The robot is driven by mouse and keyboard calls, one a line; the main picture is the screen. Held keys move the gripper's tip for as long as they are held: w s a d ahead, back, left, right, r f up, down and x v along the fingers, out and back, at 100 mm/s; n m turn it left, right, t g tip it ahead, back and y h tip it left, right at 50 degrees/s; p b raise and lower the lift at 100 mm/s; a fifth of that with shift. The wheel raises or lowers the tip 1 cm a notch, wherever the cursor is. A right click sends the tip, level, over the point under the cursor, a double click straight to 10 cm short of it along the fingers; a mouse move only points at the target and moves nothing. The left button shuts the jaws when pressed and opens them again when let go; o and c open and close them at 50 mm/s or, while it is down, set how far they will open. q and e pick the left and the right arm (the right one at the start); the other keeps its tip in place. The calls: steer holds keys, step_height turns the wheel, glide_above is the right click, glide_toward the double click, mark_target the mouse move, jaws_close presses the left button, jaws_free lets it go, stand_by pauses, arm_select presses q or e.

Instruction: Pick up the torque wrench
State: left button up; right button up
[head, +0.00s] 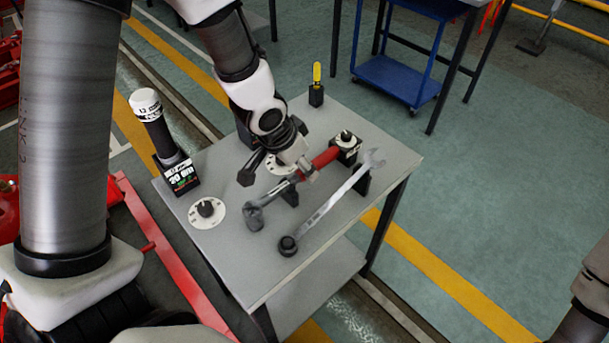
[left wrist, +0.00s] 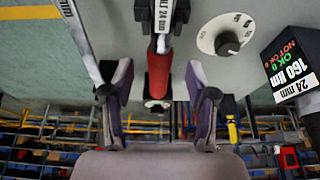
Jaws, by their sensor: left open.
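The red-handled wrench (head: 325,157), which looks like the torque wrench, lies across the grey table with its grey head (head: 254,217) toward the front left. In the left wrist view, the red handle (left wrist: 158,68) shows in the gap between the two fingers of my left gripper (left wrist: 163,94). I cannot tell whether the fingers touch it. My right gripper is out of view; only part of the right arm shows at the right edge.
A long silver spanner (head: 335,205) lies beside it, with a black round piece (head: 288,246) at its near end. The table (head: 270,270) also carries a display box (head: 182,177), a dial (head: 207,212) and a yellow-handled tool (head: 317,75). A blue cart (head: 400,75) stands behind.

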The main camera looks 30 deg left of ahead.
arm_select(q)
steer(key=x, duration=0.3)
steer(key=shift+w+f, duration=0.1)
steer(key=shift+w, duration=0.05)
steer(key=shift+c, duration=0.7)
jaws_close()
